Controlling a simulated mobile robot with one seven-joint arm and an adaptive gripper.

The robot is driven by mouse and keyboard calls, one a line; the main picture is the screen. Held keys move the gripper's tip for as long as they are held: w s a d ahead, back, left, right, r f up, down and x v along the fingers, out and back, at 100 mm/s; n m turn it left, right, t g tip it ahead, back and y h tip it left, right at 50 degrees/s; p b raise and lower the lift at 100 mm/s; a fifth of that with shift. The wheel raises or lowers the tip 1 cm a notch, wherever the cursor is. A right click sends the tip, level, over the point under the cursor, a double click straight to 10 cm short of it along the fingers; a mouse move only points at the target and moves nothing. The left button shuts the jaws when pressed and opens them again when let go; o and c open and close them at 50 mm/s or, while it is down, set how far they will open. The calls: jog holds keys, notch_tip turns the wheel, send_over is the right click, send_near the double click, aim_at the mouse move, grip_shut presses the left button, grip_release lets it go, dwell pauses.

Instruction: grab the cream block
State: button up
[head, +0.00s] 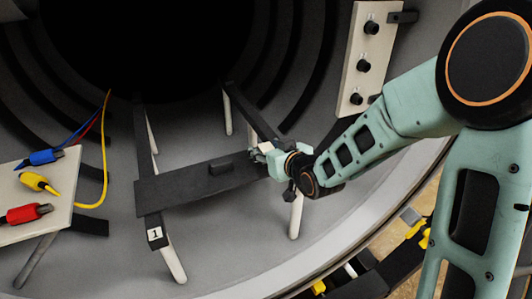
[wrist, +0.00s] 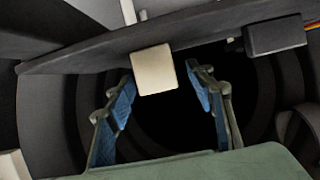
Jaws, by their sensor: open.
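The cream block (wrist: 153,69) is a small pale square-faced piece in the wrist view, against the dark shelf bar (wrist: 100,50). My gripper (wrist: 162,82) is open, with one blue-padded finger on each side of the block's lower part. Gaps show between the block and both pads. I cannot tell how deep the block sits between the fingers. In the head view my gripper (head: 262,153) is at the right end of the dark shelf (head: 210,184). The block cannot be told apart from the gripper there.
A dark block (head: 207,164) lies on the shelf left of my gripper; it also shows in the wrist view (wrist: 275,38). A white switch panel (head: 364,58) stands at the upper right. A pale board (head: 45,205) with coloured connectors is at the left. Curved chamber walls surround the shelf.

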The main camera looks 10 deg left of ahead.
jog(key=shift+c, duration=0.5)
grip_shut()
